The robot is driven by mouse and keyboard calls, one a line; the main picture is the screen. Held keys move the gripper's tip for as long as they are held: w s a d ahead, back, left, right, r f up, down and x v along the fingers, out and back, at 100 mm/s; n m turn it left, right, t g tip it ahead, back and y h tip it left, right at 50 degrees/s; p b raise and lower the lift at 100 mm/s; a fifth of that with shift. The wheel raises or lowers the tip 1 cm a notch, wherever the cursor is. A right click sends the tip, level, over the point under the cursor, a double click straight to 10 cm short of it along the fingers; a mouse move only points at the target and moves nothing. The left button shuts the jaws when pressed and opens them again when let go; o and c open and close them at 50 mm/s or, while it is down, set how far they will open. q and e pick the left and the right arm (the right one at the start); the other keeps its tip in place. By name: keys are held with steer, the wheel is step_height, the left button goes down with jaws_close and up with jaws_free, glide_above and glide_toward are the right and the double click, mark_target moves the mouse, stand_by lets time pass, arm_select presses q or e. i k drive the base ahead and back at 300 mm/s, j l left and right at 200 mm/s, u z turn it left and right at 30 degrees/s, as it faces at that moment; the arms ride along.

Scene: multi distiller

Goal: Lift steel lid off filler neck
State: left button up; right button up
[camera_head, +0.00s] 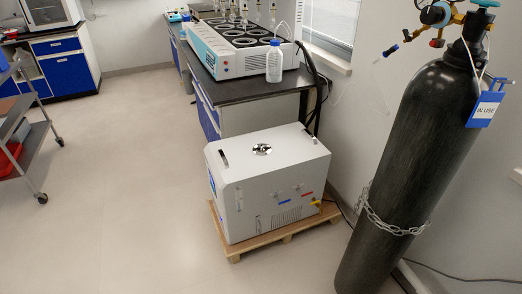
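A small round steel lid (262,149) with a dark centre sits on the top face of a white box-shaped unit (240,175). The lid appears to cover the filler neck, which I cannot make out beneath it. The unit stands on a low wooden pallet (268,242) on the floor, in front of the black-topped bench. Neither of my grippers shows in the head view.
A tall black gas cylinder (408,150) with a chain and an "IN USE" tag stands close to the unit's right. A bottle with a blue cap (274,62) and a multi-position distiller (228,58) stand on the bench behind. The floor (130,200) left of the unit is clear.

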mark_target(260, 148)
steer(key=i+j, duration=0.45)
steer(key=i+j+z, duration=0.15)
steer(key=i+j, duration=0.3)
steer(key=j, duration=0.1)
